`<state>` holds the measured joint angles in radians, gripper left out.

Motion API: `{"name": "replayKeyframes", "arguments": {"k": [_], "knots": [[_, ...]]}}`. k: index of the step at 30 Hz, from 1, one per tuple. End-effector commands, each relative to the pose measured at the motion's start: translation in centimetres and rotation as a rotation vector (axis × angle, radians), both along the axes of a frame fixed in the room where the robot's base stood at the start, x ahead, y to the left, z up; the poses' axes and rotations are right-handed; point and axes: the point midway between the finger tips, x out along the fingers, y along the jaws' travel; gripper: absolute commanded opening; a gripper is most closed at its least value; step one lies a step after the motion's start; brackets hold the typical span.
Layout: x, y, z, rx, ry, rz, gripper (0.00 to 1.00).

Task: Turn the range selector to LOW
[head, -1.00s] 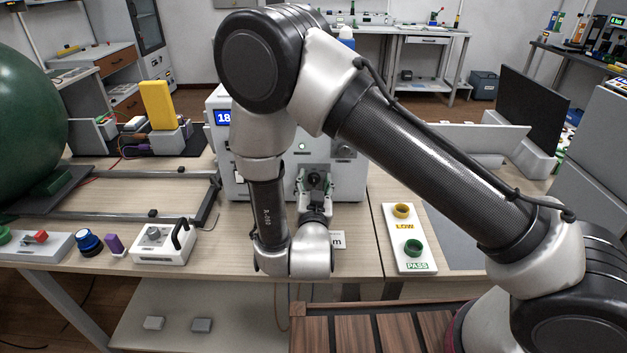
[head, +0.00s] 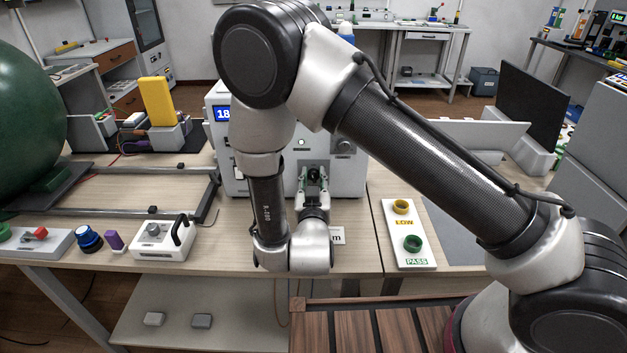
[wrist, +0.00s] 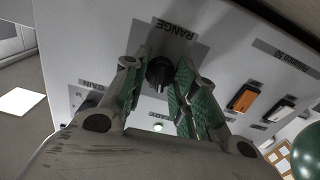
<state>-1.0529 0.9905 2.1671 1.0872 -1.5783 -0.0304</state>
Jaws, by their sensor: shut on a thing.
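The range selector (wrist: 159,72) is a black knob on the white instrument panel, beside a label reading RANGE (wrist: 172,30) that appears upside down in the wrist view. My gripper (wrist: 162,84) has its green-padded fingers on either side of the knob and is shut on it. In the head view my gripper (head: 314,178) is at the front face of the white instrument (head: 353,180), and the knob is hidden there. I cannot read which range the pointer is at.
The wrist view also shows a GAIN label (wrist: 92,84), an orange rocker switch (wrist: 243,98) and a white one (wrist: 278,105).

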Motion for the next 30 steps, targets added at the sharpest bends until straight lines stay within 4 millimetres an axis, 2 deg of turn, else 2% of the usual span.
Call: {"name": "replayKeyframes", "arguments": {"k": [15,21,30], "knots": [[-0.02,0.07,-0.02,-0.44,0.015,0.0,0.04],[-0.02,0.09,-0.03,-0.555,0.019,0.001,0.04],[-0.03,0.11,-0.05,-0.637,0.022,0.001,0.04]]}}
